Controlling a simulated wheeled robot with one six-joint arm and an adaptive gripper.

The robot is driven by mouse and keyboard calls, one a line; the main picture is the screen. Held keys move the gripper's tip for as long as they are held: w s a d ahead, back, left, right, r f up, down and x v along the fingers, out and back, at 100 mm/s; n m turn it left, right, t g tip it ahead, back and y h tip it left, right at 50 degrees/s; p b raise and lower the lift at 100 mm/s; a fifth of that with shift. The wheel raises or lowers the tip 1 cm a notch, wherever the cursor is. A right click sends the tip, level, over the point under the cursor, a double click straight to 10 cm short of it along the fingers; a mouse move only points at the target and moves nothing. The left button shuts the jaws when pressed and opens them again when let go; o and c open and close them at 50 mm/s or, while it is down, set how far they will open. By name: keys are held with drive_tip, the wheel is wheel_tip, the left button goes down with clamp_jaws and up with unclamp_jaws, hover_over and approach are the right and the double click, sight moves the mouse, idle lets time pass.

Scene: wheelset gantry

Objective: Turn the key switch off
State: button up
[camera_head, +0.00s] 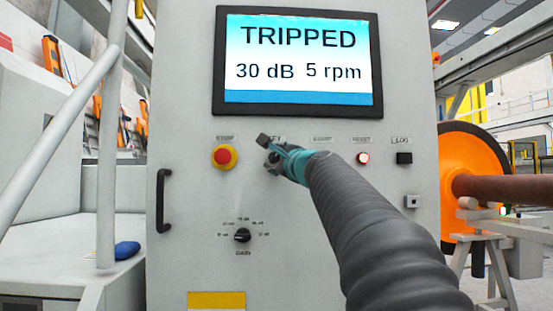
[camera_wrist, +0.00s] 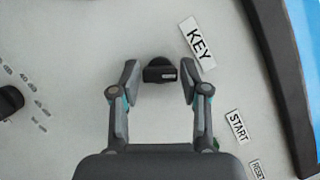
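The key switch (camera_wrist: 160,71) is a dark round knob on the pale panel, beside the KEY label (camera_wrist: 197,42) in the wrist view. My gripper (camera_wrist: 159,80) is open around it, with one finger on each side and a small gap showing on both sides. In the head view my gripper (camera_head: 270,147) is at the panel, just right of the red stop button, and hides most of the key switch. I cannot tell how the key is turned.
The screen (camera_head: 298,60) above reads TRIPPED, 30 dB, 5 rpm. A handle (camera_head: 162,200) is at left.

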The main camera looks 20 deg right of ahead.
clamp_jaws()
drive_tip(key=shift+r+n+p, duration=0.1)
drive_tip(key=shift+n+p, duration=0.2)
drive_tip(key=n+p, duration=0.1)
drive_tip(key=n+g+p, duration=0.1)
drive_tip(key=shift+r+n+y, duration=0.2)
drive_tip(key=shift+n+y, duration=0.1)
drive_tip(key=n+g+p, duration=0.1)
drive_tip(key=n+p, duration=0.1)
drive_tip(key=n, duration=0.1)
drive_tip(key=shift+r+n+p, duration=0.1)
drive_tip(key=shift+n+p, duration=0.2)
drive_tip(key=shift+p, duration=0.05)
drive_tip(key=n+g+p, duration=0.1)
drive_tip(key=n+p, duration=0.2)
drive_tip(key=shift+g, duration=0.4)
drive_tip(key=shift+n+g+h+p, duration=0.3)
drive_tip(key=shift+n+h+p, duration=0.1)
drive_tip(key=shift+n, duration=0.2)
